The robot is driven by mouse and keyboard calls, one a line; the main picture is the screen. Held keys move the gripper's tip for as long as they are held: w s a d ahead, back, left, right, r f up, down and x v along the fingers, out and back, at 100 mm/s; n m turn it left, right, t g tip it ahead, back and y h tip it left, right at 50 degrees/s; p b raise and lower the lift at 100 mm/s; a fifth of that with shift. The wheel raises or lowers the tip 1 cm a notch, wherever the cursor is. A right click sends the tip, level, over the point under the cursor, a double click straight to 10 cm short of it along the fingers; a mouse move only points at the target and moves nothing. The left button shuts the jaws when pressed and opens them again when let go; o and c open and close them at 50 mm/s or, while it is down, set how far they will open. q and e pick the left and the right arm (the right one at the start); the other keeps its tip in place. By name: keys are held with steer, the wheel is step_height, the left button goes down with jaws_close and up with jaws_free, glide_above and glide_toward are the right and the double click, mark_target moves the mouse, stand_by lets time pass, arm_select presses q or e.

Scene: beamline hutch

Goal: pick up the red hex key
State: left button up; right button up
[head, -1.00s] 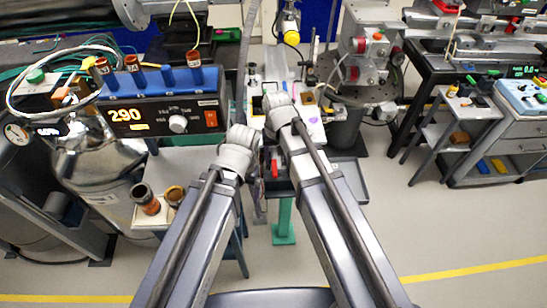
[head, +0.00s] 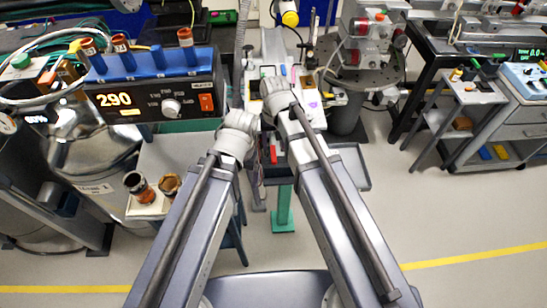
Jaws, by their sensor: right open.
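I cannot make out the red hex key for certain. A small red thing (head: 273,154) shows between my two wrists, over a dark tray-like surface; it is too small to name. My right gripper (head: 275,90) is open at the end of its arm, over the cluttered narrow bench; its fingers are mostly hidden by the wrist. My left gripper (head: 238,130) is lower and to the left, close to the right wrist; its jaws are hidden behind its own wrist.
A white bench top (head: 308,108) with small items lies under my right wrist. A round-based instrument (head: 365,70) stands behind right.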

mark_target(273, 153)
steer(key=f+b, duration=0.4)
steer(key=f, duration=0.1)
steer(key=shift+s+a+b, duration=0.15)
steer(key=shift+s+b, duration=0.15)
steer(key=shift+b, duration=0.05)
steer(key=shift+c, duration=0.4)
jaws_close()
stand_by(0.7)
